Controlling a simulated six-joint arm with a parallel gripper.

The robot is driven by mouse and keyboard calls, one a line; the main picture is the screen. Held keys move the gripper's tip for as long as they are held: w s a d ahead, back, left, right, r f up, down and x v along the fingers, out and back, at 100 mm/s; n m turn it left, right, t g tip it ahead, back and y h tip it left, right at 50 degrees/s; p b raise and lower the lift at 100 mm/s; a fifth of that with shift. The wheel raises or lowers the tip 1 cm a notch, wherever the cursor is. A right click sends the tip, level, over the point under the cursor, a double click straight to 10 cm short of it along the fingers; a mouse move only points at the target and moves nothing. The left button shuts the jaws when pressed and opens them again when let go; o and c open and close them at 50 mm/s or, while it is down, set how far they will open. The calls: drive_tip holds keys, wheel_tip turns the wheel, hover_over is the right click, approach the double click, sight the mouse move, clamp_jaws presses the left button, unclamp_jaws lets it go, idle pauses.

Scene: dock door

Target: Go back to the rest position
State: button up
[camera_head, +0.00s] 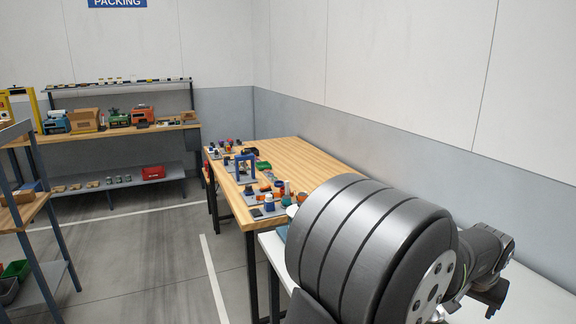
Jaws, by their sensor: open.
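My arm fills the lower right of the head view, with a large dark grey ribbed joint close to the camera. Beyond it, at the right, the dark end of my arm carries my gripper (474,304), pointing down over a white surface (535,293). My gripper is open, and I see nothing between its jaws. Its near side is partly hidden by my own arm.
A wooden workbench (305,160) with several small parts and fixtures along its left side stands beyond my arm. A shelf (50,215) stands at the left edge. A back bench (150,128) holds several boxes and tools. Open floor (150,260) lies between.

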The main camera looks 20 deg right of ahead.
drive_tip(key=shift+w+d+f, duration=0.1)
drive_tip(key=shift+w+f, duration=0.35)
drive_tip(key=shift+w, duration=0.3)
drive_tip(key=shift+w+d+f, duration=0.1)
drive_tip(key=shift+w+f, duration=0.4)
drive_tip(key=shift+w, duration=0.3)
drive_tip(key=shift+w+d+f, duration=0.1)
drive_tip(key=shift+w+f, duration=0.35)
drive_tip(key=shift+w, duration=0.3)
drive_tip(key=shift+o, duration=0.4)
drive_tip(key=o, duration=0.6)
drive_tip(key=w+a+r+m+t+y, duration=0.1)
drive_tip(key=w+a+r+m, duration=0.15)
drive_tip(key=r, duration=0.35)
drive_tip(key=w+a+r+m+t+y, duration=0.1)
drive_tip(key=w+r+m, duration=0.1)
drive_tip(key=w+r, duration=0.25)
drive_tip(key=shift+m, duration=0.25)
drive_tip(key=x, duration=0.8)
drive_tip(key=shift+w+a+f, duration=0.1)
drive_tip(key=shift+w+f, duration=0.15)
drive_tip(key=shift+w, duration=0.1)
drive_tip(key=v, duration=1)
drive_tip(key=shift+s+a, duration=0.1)
drive_tip(key=shift+s, duration=0.05)
